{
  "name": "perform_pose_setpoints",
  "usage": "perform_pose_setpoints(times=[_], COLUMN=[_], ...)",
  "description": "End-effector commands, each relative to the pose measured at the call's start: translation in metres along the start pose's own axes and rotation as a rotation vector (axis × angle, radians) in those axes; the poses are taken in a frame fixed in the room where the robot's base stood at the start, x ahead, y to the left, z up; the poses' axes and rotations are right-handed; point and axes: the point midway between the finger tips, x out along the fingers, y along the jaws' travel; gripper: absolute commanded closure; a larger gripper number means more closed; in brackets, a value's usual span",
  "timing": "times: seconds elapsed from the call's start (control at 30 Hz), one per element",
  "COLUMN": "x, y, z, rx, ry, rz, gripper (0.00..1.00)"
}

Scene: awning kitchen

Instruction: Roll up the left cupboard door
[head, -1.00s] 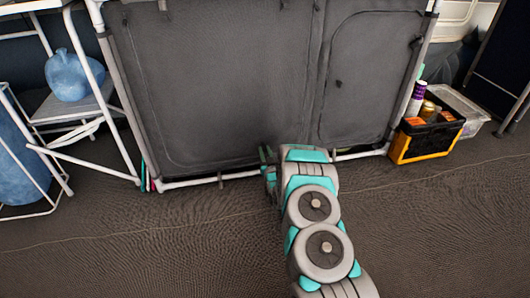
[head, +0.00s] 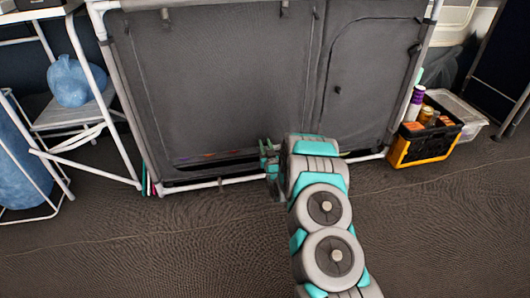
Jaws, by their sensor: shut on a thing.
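The left cupboard door (head: 212,88) is a dark grey fabric panel on the left part of the cupboard's front. Its lower edge is a little raised, and a dark gap with some coloured items shows above the bottom white bar (head: 225,183). My gripper (head: 268,158) is at the door's lower right part, shut on the left cupboard door by its lower edge. The fingertips are small and partly hidden by my wrist, so the exact grip is hard to see. Toggles (head: 284,10) hang at the top of the door.
The right door (head: 368,85) is closed. A black and yellow crate (head: 430,140) with bottles and a clear bin (head: 462,112) stand at the right. A white shelf (head: 95,118) with a blue bag (head: 73,80) stands at the left. The floor in front is clear.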

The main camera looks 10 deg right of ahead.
Motion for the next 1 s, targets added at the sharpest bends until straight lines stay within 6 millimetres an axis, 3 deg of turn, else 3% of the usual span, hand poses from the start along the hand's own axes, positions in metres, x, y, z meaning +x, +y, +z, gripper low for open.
perform_pose_setpoints(times=[0.03,0.1,1.0], x=[0.001,0.001,-0.001], y=[0.000,0.001,0.000], z=[-0.025,-0.050,-0.371], rx=[0.001,0.001,-0.002], ry=[0.005,0.005,0.011], rz=[0.000,0.001,0.000], gripper=[1.00,1.00,1.00])
